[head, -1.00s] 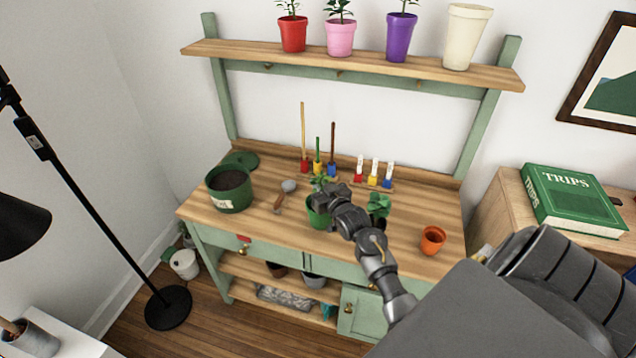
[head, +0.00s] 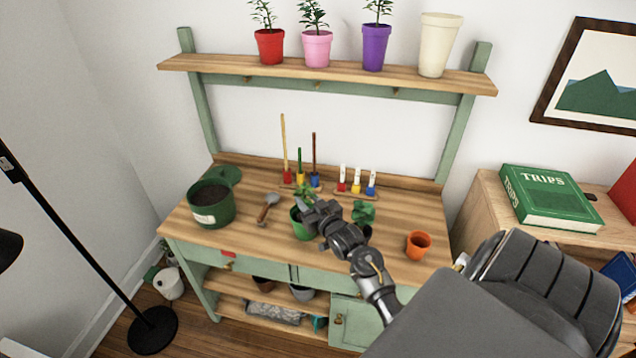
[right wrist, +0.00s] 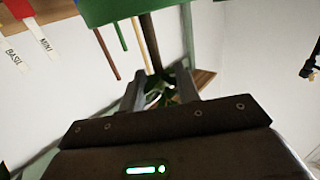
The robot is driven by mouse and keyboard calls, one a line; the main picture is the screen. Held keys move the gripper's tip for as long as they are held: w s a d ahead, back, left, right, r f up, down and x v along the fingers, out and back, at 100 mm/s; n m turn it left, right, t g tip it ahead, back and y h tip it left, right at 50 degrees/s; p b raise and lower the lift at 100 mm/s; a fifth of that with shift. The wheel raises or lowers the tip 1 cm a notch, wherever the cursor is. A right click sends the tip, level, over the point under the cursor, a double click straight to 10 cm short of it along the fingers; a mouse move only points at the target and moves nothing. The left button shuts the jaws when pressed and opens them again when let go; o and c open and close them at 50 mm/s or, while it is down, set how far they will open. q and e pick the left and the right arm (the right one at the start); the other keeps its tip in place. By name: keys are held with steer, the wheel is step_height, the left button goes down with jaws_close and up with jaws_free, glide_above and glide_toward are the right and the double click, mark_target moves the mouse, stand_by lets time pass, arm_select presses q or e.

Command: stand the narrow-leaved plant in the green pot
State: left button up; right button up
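The green pot (head: 301,229) stands on the bench, partly hidden by my right gripper (head: 312,212). Green leaves of a plant (head: 303,191) rise just above the pot, behind the gripper; I take this for the narrow-leaved plant. In the right wrist view, a green pot-like surface (right wrist: 150,10) is at the top, and a brown stem (right wrist: 151,42) runs from it towards leaves (right wrist: 160,95) between my fingers. The fingers (right wrist: 161,82) look apart, one on each side of the leaves. The pot's inside is hidden. My left gripper is not in view.
A soil tub (head: 211,212) and a trowel (head: 268,205) are to the left. Coloured sticks (head: 315,160) and labels (head: 357,180) stand behind. Potted plants (head: 317,50) line the shelf above.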

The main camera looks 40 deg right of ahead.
steer(key=s+a+b, duration=0.1)
steer(key=s, duration=0.7)
steer(key=shift+s+a+r, duration=0.15)
steer(key=shift+a+r, duration=0.1)
steer(key=shift+r, duration=0.05)
steer(key=s+a+f+n+g+y, duration=0.1)
steer(key=a+f+n+g+y, duration=0.15)
steer(key=a+f, duration=1.2)
steer(key=s+f+g+y, duration=0.15)
steer(key=s+f, duration=0.25)
steer(key=f, duration=0.4)
steer(key=s+f+g, duration=0.3)
steer(key=f, duration=0.6)
steer(key=s+a+f+g, duration=0.2)
steer(key=s+f+g, duration=0.2)
steer(key=s+f, duration=0.9)
steer(key=s+f+n+g, duration=0.1)
steer(key=s+f, duration=0.3)
steer(key=s, duration=0.7)
steer(key=s+f+n+g+h, duration=0.1)
steer(key=s+f+g, duration=0.3)
steer(key=s, duration=0.6)
steer(key=shift+s+d+f, duration=0.2)
steer(key=shift+s+d, duration=0.15)
steer(key=shift+d, duration=0.05)
